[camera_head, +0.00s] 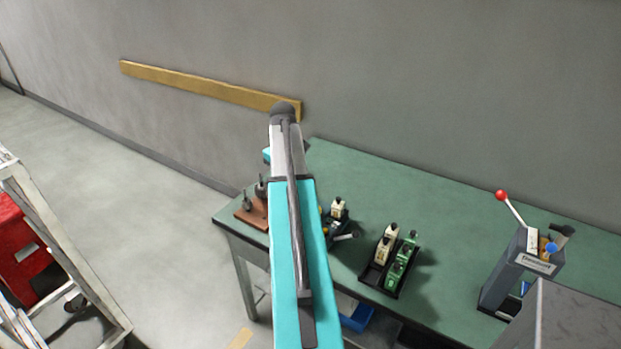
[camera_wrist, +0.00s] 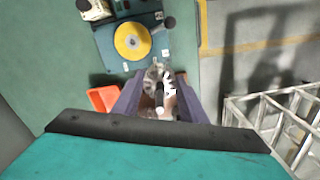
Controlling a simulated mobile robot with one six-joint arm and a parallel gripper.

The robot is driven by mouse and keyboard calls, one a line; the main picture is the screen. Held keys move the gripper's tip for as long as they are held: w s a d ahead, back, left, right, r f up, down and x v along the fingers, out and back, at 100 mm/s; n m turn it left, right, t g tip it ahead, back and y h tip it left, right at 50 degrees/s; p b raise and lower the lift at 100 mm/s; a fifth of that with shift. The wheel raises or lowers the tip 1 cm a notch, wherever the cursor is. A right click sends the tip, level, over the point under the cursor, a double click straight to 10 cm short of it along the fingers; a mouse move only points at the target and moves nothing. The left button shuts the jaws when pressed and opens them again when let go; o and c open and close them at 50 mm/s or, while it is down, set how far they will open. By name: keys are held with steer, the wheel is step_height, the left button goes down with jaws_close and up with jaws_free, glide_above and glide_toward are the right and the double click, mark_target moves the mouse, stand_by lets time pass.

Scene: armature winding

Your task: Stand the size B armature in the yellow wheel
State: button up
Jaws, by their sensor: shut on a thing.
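In the wrist view my gripper (camera_wrist: 158,92) is shut on an armature (camera_wrist: 160,76), a toothed metal core with a pale shaft end pointing toward the camera. No size mark can be read on it. The yellow wheel (camera_wrist: 132,40) lies on a dark blue-green base, beyond the fingertips and a little to the left in the wrist view. The armature is apart from the wheel in the picture. In the head view my arm hides the gripper, and the wheel cannot be made out clearly.
A brown block (camera_head: 252,211) with dark upright parts stands at the green table's (camera_head: 450,215) left end. A black tray (camera_head: 376,279) of white and green pieces stands right of my arm. A grey machine (camera_head: 510,273) with a red-knobbed lever stands farther right. An orange bin (camera_wrist: 103,98) shows beside my fingers.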

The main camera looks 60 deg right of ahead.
steer(key=s+d+m, duration=0.1)
steer(key=s+d, duration=0.4)
steer(key=s, duration=0.1)
steer(key=shift+r, duration=0.3)
steer(key=shift+w+f, duration=0.1)
steer(key=shift+f, duration=0.05)
step_height(320, 180, down, 4)
steer(key=shift+b, duration=1.2)
steer(key=shift+f+b, duration=0.5)
steer(key=shift+f, duration=0.95)
steer(key=o, duration=1.3)
